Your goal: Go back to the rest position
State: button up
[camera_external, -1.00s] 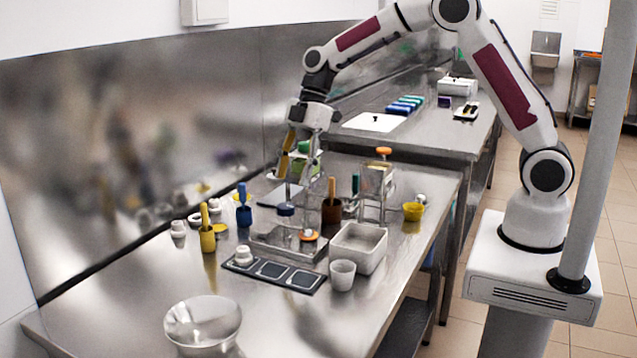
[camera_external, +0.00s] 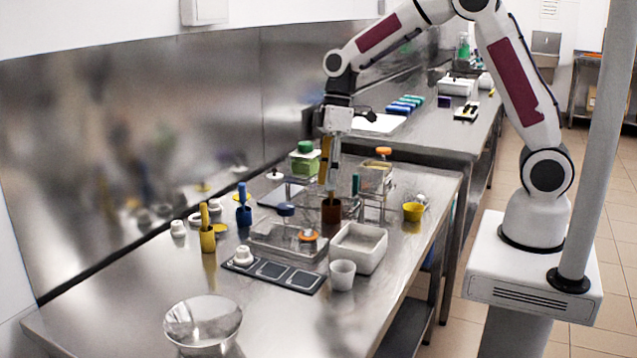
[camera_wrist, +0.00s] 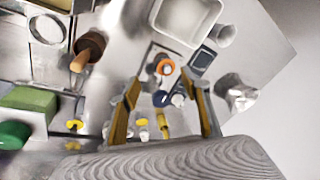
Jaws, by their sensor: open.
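My gripper (camera_external: 329,178) hangs over the far half of the steel table, pointing down. In the external view it stands close to a brown cup with a wooden handle (camera_external: 331,211) and overlaps it in the picture. In the wrist view my gripper (camera_wrist: 163,112) shows two yellowish fingers spread well apart, with nothing held between them. Between the fingers, lower down, an orange-topped item (camera_wrist: 165,68) and a blue round item (camera_wrist: 161,98) show on the table. The brown cup (camera_wrist: 88,46) lies to the left of the fingers in that view.
A white bin (camera_external: 358,247), a white cup (camera_external: 342,274) and a dark pad (camera_external: 274,272) stand in front. A wire stand (camera_external: 374,190) is right of my gripper, a green-lidded jar (camera_external: 305,159) left. The space above the table is open.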

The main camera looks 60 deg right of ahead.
jog(key=s+d+r+m+t+h, duration=0.1)
jog(key=s+d+r+m, duration=0.1)
jog(key=s, duration=0.7)
jog(key=s+d+r+m+t+h, duration=0.1)
jog(key=s+d+r+m+t, duration=0.1)
jog(key=s+r, duration=0.5)
jog(key=s+d+r+m+t+h, duration=0.1)
jog(key=s+d+r+m+t, duration=0.1)
jog(key=s, duration=0.8)
jog(key=shift+s+d+r+m, duration=0.35)
jog(key=shift+d+r+m, duration=0.45)
jog(key=shift+d+r, duration=0.6)
jog(key=shift+d+f, duration=0.25)
jog(key=shift+f, duration=0.05)
dwell(1.2)
